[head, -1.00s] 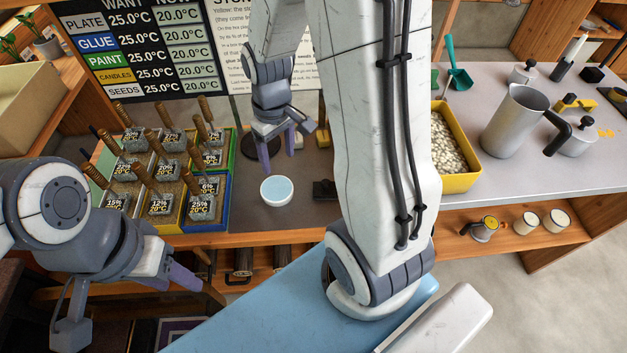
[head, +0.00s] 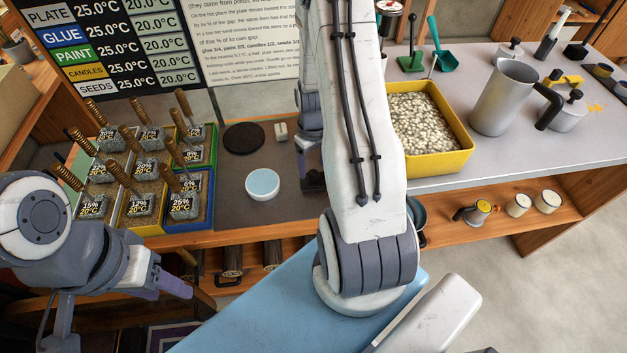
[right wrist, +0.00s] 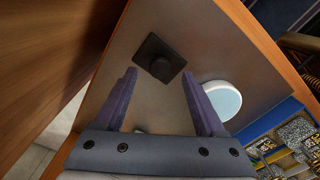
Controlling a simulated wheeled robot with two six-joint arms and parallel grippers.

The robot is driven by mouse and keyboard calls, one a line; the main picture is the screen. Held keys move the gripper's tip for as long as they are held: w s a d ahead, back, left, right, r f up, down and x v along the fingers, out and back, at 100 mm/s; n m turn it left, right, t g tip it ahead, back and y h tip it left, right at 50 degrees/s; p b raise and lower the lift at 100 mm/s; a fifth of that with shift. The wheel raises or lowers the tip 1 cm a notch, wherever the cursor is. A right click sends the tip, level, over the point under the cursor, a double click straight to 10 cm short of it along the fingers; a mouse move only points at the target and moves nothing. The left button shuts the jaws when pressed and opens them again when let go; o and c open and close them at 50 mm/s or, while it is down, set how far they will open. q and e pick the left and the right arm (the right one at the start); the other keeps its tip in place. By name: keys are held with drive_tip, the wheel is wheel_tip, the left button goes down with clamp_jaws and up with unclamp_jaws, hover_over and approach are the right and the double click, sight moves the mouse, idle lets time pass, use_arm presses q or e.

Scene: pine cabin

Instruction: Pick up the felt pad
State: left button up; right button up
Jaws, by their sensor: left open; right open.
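A dark square pad with a round knob on top, which looks like the felt pad (right wrist: 160,58), lies flat on the grey worktop in the right wrist view. My right gripper (right wrist: 158,76) is open, with the pad ahead of and between its fingertips; I see no contact. In the head view the pad (head: 312,182) is small, dark and partly hidden by my right arm and gripper. My left gripper (head: 186,276) is open and empty at the lower left, in front of the bench.
A white bowl with pale blue contents (head: 262,186) stands close to the left of the pad. A tray of handled blocks (head: 145,215) stands left, a yellow bin (head: 437,163) right.

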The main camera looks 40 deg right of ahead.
sight(313, 172)
drive_tip(key=shift+f, duration=1.3)
clamp_jaws()
wheel_tip(313, 172, up, 10)
drive_tip(key=p, duration=0.1)
